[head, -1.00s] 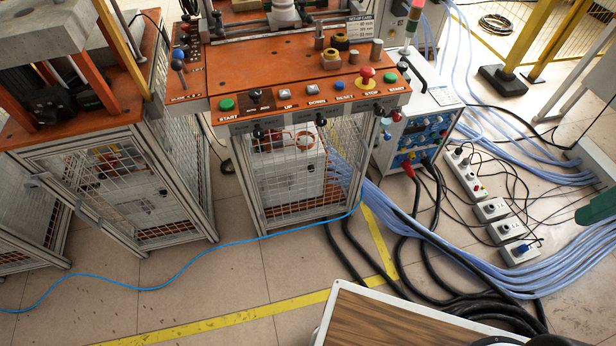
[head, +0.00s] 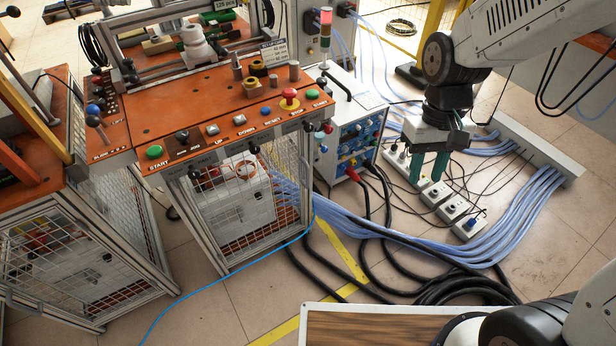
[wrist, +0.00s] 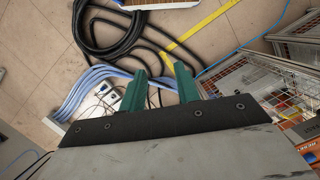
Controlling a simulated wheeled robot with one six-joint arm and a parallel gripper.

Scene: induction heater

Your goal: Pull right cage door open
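The right cage door (head: 238,212) is a wire-mesh panel in a grey metal frame, under the orange-topped bench (head: 215,110) in the head view. It looks closed, with a white unit visible behind the mesh. In the wrist view, mesh panels (wrist: 235,88) show at the right, but I cannot tell which is the door. My gripper (head: 428,168), with two green fingers, points down at the right of the bench, well apart from the door. In the wrist view its fingers (wrist: 160,85) are spread with nothing between them.
A blue-fronted power unit (head: 350,135) stands between the bench and my gripper. Power strips (head: 440,200), blue hoses (head: 400,243) and black cables (head: 440,290) cover the floor at right. A wood-topped surface (head: 385,328) is at the bottom. A second caged bench (head: 75,240) stands left.

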